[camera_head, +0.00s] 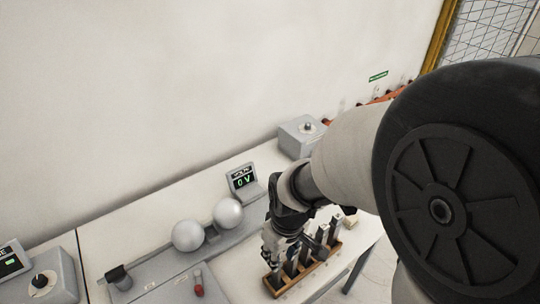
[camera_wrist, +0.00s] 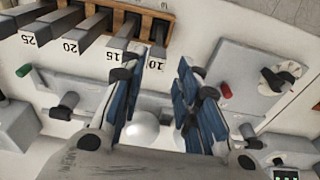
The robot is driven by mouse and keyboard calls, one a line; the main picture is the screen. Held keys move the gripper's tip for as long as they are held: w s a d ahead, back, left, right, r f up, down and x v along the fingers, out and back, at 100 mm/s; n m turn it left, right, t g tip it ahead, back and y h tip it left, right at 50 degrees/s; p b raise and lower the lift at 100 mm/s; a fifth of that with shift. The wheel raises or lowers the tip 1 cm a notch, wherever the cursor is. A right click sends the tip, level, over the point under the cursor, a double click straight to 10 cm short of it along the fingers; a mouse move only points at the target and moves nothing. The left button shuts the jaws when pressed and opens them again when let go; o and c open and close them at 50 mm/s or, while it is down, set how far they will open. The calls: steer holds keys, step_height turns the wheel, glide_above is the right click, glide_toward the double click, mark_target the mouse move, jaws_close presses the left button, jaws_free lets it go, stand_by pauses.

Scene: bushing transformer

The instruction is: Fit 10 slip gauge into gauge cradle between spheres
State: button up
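The two pale spheres (camera_head: 187,235) (camera_head: 228,213) sit on a grey base in the head view, with a small grey piece, likely the gauge cradle (camera_head: 211,233), between them. A wooden rack (camera_head: 275,290) holds several dark slip gauges below my gripper (camera_head: 278,252). In the wrist view my gripper (camera_wrist: 160,68) is open, its blue-padded fingers apart and empty. The gauge at label 10 (camera_wrist: 157,52) is in the rack and appears between the fingertips; whether the fingers are beside it or above it I cannot tell. The spheres (camera_wrist: 142,130) show farther down, partly hidden by the gripper.
Gauges labelled 15 (camera_wrist: 122,40), 20 (camera_wrist: 88,30) and 25 (camera_wrist: 45,25) stand beside the 10. A voltage display (camera_head: 243,180) reads 0 V behind the spheres. Grey boxes with knobs stand at the left (camera_head: 48,280) and back (camera_head: 300,135). A wall closes the table's rear.

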steer(key=b, duration=0.2)
glide_above(276, 273)
steer(key=f, duration=0.6)
steer(key=shift+w+f, duration=0.15)
steer(key=shift+w, duration=0.25)
steer(key=shift+d, duration=0.1)
steer(key=shift+c, duration=0.6)
jaws_close()
